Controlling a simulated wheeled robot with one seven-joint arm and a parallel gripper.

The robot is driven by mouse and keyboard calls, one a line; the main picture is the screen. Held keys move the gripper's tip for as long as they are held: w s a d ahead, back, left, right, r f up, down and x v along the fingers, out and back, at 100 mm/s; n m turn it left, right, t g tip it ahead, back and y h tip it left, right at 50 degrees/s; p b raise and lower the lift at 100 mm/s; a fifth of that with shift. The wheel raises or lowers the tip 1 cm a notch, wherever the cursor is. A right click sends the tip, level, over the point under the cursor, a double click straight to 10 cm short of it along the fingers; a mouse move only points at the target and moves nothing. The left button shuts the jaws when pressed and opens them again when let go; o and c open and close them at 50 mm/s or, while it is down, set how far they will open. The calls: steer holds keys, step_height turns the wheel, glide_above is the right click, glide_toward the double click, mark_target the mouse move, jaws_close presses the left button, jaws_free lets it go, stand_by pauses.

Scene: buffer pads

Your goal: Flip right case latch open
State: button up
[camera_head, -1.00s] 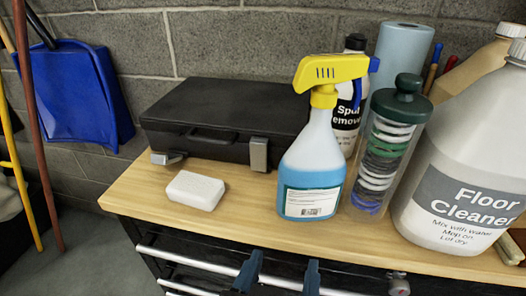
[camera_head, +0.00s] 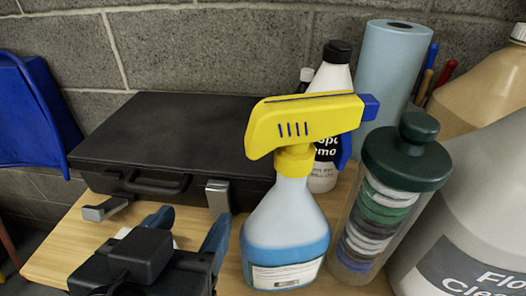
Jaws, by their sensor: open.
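The black case (camera_head: 180,135) lies closed on the wooden bench top, with its handle (camera_head: 157,185) facing me. Its right latch (camera_head: 217,197) is a silver plate standing upright against the case front. Its left latch (camera_head: 105,208) sticks out forward from the case, tilted down. My gripper (camera_head: 186,225) is open, in front of the case at the lower left. Its right blue finger is close to and just below the right latch; I cannot tell whether they touch. The left finger is below the handle. No object shows between the fingers.
A spray bottle (camera_head: 288,215) with a yellow head stands close to the right of my gripper. The pad canister (camera_head: 385,205), spot remover bottle (camera_head: 328,170), paper roll (camera_head: 392,75) and large jugs (camera_head: 470,210) crowd the right. A white block (camera_head: 124,232) is mostly hidden by my gripper.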

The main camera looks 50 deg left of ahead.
mark_target(215, 191)
steer(key=shift+p+x, duration=0.35)
steer(key=shift+x, duration=3.65)
